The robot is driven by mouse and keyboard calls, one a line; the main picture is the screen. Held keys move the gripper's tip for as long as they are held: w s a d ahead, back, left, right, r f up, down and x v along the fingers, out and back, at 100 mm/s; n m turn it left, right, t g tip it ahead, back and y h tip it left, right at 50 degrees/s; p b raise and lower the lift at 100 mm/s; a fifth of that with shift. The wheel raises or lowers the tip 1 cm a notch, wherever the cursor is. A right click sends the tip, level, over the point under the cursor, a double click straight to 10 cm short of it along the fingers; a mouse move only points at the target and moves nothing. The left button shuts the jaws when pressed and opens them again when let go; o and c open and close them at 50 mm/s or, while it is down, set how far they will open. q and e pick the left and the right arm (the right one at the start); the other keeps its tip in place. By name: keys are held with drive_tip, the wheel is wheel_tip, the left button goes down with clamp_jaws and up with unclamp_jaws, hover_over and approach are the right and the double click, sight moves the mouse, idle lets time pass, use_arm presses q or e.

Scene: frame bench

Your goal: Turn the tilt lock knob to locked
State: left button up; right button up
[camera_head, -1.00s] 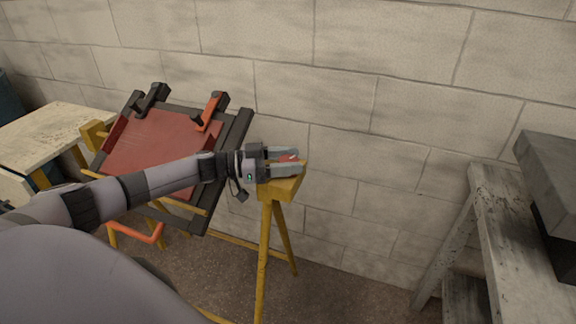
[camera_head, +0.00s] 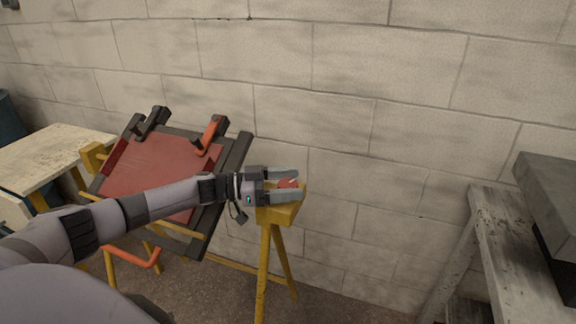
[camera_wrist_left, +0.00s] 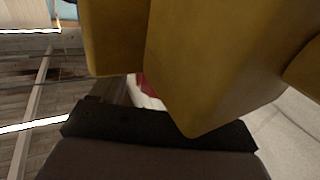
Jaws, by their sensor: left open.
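A red knob (camera_head: 288,184) sits at the top of the yellow post (camera_head: 280,213) at the right side of the tilting frame. My left gripper (camera_head: 284,184) is open, with its two fingers on either side of the knob in the head view. I cannot tell whether the fingers touch it. In the left wrist view, yellow metal (camera_wrist_left: 215,60) fills the upper middle, and a small red patch (camera_wrist_left: 146,86) shows beside it, mostly hidden. The tilted red panel (camera_head: 160,165) lies in its dark frame behind my left arm. My right gripper is out of view.
A pale wooden table (camera_head: 45,155) stands at the left. A worn grey bench (camera_head: 510,240) with a grey block (camera_head: 555,200) stands at the right. A block wall (camera_head: 400,130) is close behind the frame. Floor between frame and bench is clear.

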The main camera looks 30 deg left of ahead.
sight(288, 184)
use_arm(q)
wheel_tip(288, 184, up, 20)
drive_tip(key=p, duration=0.2)
drive_tip(key=shift+f, duration=0.1)
